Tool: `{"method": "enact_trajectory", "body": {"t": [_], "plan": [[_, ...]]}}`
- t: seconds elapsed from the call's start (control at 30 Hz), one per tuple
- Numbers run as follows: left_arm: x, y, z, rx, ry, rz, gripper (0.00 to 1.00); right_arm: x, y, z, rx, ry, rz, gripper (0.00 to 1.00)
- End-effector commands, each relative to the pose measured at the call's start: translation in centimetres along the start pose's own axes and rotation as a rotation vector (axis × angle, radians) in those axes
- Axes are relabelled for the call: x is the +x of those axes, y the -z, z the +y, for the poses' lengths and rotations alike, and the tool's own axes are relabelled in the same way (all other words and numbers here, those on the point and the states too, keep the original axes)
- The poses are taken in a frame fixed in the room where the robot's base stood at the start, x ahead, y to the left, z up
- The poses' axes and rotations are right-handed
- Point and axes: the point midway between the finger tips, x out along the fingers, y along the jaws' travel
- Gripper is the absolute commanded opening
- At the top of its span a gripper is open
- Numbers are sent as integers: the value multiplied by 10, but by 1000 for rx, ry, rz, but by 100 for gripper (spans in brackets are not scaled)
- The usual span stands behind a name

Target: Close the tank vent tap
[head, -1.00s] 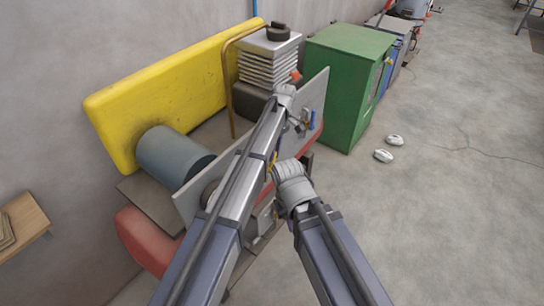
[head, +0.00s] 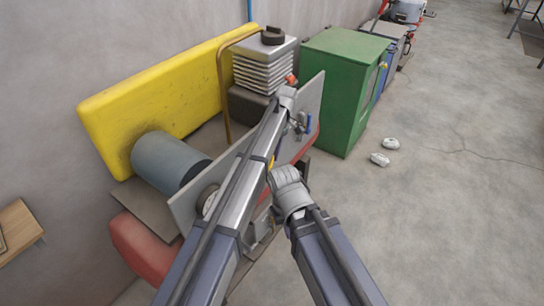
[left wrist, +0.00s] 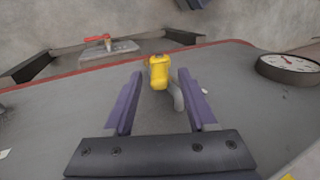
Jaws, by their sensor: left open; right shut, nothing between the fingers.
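A yellow tap (left wrist: 160,72) with a curved grey spout shows in the left wrist view, on the grey panel (left wrist: 70,110). My left gripper (left wrist: 160,80) is open, its two fingers on either side of the tap in the picture; I cannot tell whether they touch it. A red-handled tap (left wrist: 104,40) on a grey block lies further off at the upper left. In the head view a small yellow part (head: 270,163) shows beside my left arm, which hides most of that gripper. My right gripper (head: 284,178) is shut and empty, close below my left arm.
A round gauge (left wrist: 290,66) is on the panel at the right. In the head view a red tank (head: 145,250), a grey-blue cylinder (head: 168,160) and a yellow slab (head: 165,90) surround the panel. A green cabinet (head: 345,85) stands behind. The floor at right is mostly clear.

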Motion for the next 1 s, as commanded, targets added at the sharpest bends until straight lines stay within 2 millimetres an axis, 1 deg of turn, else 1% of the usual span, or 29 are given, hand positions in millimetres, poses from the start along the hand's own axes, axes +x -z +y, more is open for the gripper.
{"method": "enact_trajectory", "body": {"t": [0.13, 0.27, 0.47, 0.7, 0.8, 0.9, 1.0], "plan": [[-2, 0, 0, 0, 0, 0, 57, -2, 0, 0, 0, 0, 0, 0], [-10, 0, 0, 0, 0, 0, 57, -9, 0, 1, 0, 0, 0, 0], [-32, 0, -1, 0, 0, 0, 57, -30, -2, 3, 0, 0, 0, 0], [-66, 0, -1, 0, 0, 0, 57, -61, -4, 6, 0, 0, 0, 0], [-75, 0, -1, 0, 0, 0, 57, -70, -4, 7, 0, 0, 0, 0], [-79, 0, 0, 0, 0, 0, 57, -73, -4, 7, 0, 0, 0, 0], [-79, 0, 0, 0, 0, 0, 57, -73, -4, 7, 0, 0, 0, 0]]}}
